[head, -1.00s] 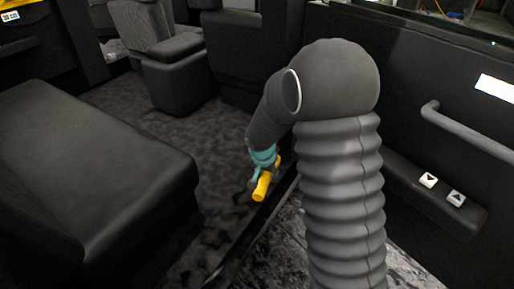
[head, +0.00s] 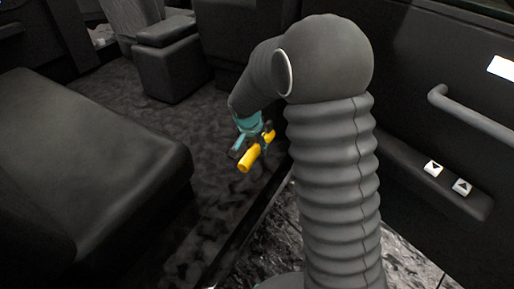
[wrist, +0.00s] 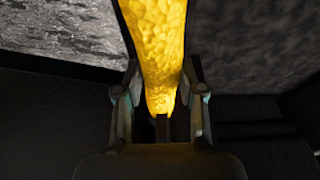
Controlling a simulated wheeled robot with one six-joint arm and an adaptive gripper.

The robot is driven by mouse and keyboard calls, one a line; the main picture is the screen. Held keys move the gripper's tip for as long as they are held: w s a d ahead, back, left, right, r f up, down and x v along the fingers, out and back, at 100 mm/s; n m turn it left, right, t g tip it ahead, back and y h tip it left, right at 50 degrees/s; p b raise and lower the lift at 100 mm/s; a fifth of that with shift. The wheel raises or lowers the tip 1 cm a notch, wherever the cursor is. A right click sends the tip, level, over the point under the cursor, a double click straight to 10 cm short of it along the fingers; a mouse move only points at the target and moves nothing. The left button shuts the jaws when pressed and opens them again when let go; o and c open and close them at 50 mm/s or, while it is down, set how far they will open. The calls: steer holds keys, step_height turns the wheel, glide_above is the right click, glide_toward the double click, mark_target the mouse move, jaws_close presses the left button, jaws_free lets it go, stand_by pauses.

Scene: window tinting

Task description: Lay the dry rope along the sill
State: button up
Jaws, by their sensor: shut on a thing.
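A yellow rope (head: 249,159), short and thick in the head view, is held in my gripper (head: 256,146). In the wrist view the rope (wrist: 155,40) is bumpy and bright, and runs from between the fingers of my gripper (wrist: 160,92) out past the top edge. The gripper is shut on it, near one end in that view. The dark sill (head: 247,228) runs along the door opening, between the carpet and the paving. In the head view the rope appears left of the sill, over the carpet, apparently raised. The height is hard to judge.
A black bench seat (head: 95,160) stands at the left, with another seat (head: 175,60) behind. Dark carpet (head: 190,215) lies between. An open door (head: 415,120) with a grab handle (head: 465,112) and two buttons (head: 447,177) is at the right. Paving (head: 275,240) shows below.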

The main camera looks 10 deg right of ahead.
mark_target(252, 151)
steer(key=shift+f+b, duration=4.25)
steer(key=shift+f, duration=0.25)
steer(key=shift+f+b, duration=0.35)
steer(key=o, duration=1.3)
steer(key=v, duration=1.2)
